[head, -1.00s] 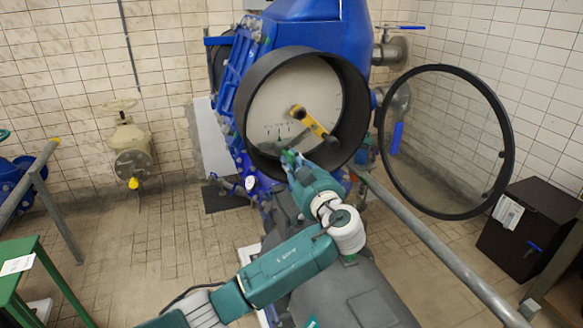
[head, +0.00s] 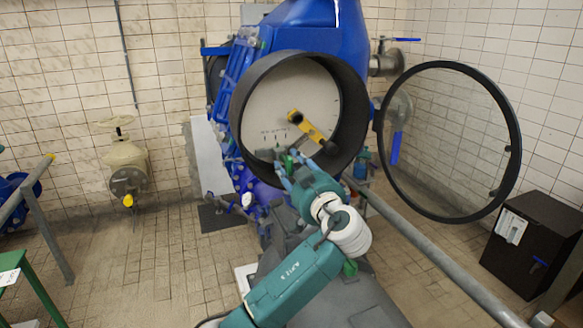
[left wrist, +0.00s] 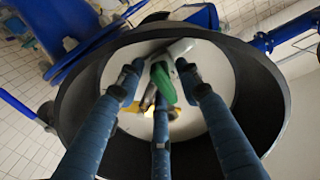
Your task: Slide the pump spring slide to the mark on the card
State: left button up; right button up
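The pump's round black housing (head: 362,100) stands with a pale dial face (head: 285,95) inside it. My left gripper (head: 290,170) reaches into the lower opening. Its blue fingers (left wrist: 159,80) are spread around the green knob; whether they touch it is unclear. The slide's track is mostly hidden. My right gripper is not in view.
The round glass cover (head: 447,140) is swung open at the right. A grey pipe rail (head: 430,245) runs along the right. A black box (head: 530,235) bears a white card (head: 511,227). Another card (head: 8,278) is on the green table at left. Blue pump parts crowd the housing's left side.

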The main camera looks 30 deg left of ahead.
pick_arm(q)
jog(key=shift+s+d+f, duration=0.1)
jog(key=shift+s+d, duration=0.15)
jog(key=shift+d, duration=0.1)
jog(key=v, duration=1.1)
jog(key=shift+s, duration=0.1)
